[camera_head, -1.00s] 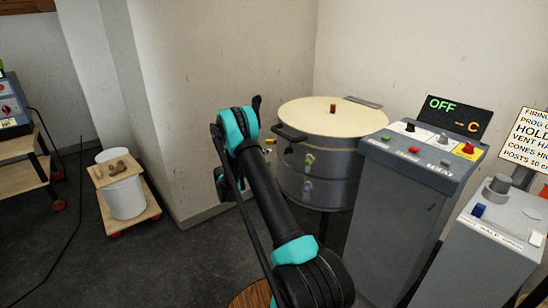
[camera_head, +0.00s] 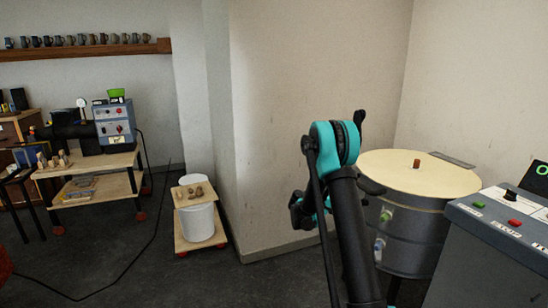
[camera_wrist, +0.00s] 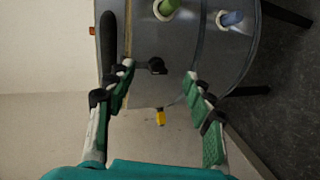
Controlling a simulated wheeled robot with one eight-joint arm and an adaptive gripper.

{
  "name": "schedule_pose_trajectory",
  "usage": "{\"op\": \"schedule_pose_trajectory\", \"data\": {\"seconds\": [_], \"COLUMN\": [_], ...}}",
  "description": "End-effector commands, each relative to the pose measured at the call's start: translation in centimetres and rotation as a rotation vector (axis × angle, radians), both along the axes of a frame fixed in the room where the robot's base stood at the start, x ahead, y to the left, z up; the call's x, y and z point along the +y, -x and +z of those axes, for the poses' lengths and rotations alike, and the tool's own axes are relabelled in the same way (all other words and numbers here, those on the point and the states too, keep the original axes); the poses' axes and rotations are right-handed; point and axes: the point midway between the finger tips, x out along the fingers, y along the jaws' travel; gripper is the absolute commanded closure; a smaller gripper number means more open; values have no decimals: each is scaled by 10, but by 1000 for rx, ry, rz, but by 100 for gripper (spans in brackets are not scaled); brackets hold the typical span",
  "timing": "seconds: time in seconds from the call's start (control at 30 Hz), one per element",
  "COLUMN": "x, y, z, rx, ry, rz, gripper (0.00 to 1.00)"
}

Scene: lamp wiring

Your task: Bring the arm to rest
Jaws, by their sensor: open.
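My arm rises in the head view, black with teal joints, in front of the kiln and the wall corner. My gripper (camera_wrist: 158,88) shows in the wrist view, its two green-padded fingers spread wide with nothing between them. In the head view the gripper is mostly hidden behind my own arm. Beyond the fingers in the wrist view is the grey kiln's side (camera_wrist: 190,60), with a black knob (camera_wrist: 157,66), a green plug (camera_wrist: 167,8) and a blue plug (camera_wrist: 230,18). I cannot tell how far the fingers are from it.
The round kiln (camera_head: 420,180) with its cream lid stands at right, beside a grey control console (camera_head: 490,245). A low wheeled stand with a white bucket (camera_head: 198,222) is left of the wall corner. A wheeled bench (camera_head: 95,165) stands further left. A cable (camera_head: 130,262) crosses the open floor.

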Motion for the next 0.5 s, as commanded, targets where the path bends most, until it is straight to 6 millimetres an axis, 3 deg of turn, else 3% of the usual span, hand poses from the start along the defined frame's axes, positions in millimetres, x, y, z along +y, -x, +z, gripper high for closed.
{"op": "schedule_pose_trajectory", "data": {"seconds": [0.2, 0.5], "x": [1, 18], "y": [54, 141], "z": [24, 40], "rx": [10, 14], "ry": [-195, -464], "rz": [0, -4], "gripper": [47, 47]}}
